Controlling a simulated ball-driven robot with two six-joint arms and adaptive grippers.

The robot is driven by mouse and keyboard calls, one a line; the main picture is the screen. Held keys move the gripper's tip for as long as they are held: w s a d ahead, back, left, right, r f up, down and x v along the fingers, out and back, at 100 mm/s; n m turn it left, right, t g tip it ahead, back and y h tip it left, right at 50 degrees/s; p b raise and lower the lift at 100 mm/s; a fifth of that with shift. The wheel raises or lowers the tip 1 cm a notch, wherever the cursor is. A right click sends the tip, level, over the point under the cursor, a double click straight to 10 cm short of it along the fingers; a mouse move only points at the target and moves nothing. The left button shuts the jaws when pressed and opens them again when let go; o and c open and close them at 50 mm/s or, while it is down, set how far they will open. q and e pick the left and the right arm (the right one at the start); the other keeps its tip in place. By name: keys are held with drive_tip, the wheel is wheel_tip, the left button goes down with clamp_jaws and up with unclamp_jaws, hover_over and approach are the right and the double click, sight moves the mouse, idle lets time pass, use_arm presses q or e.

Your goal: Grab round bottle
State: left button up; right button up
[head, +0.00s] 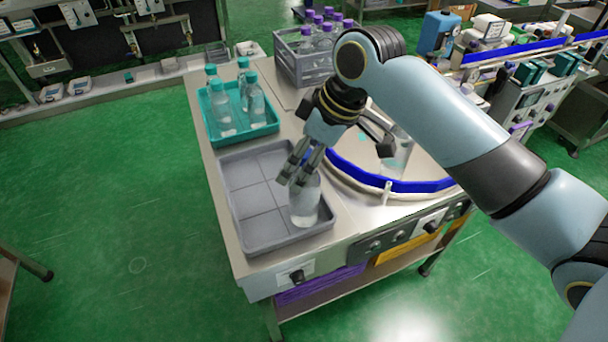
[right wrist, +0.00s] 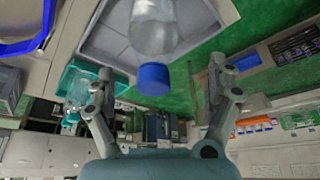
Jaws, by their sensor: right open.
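A clear round bottle (head: 305,207) stands in the front right part of the grey divided tray (head: 244,221). Its top is hidden behind my gripper in the head view. In the right wrist view the bottle (right wrist: 153,28) shows with a blue cap (right wrist: 153,77). My right gripper (head: 342,163) is open above the tray's right side, close to the bottle's top. In the right wrist view the cap appears between the spread fingers of my right gripper (right wrist: 158,75), touching neither. My left gripper is not in view.
A teal tray (head: 215,128) with several teal-capped bottles stands behind the grey tray. A grey crate (head: 304,68) of purple-capped bottles is farther back. Right of the tray is a round blue-rimmed platform (head: 405,186) with a clear bottle (head: 398,150) on it.

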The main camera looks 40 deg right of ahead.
sight(297, 170)
drive_tip(key=x, duration=0.1)
drive_tip(key=p+x, duration=0.1)
drive_tip(key=x, duration=0.3)
drive_tip(key=shift+w+d+f, duration=0.1)
drive_tip(key=shift+w+d, duration=0.05)
drive_tip(key=shift+d, duration=0.1)
drive_tip(key=shift+c, duration=0.5)
clamp_jaws()
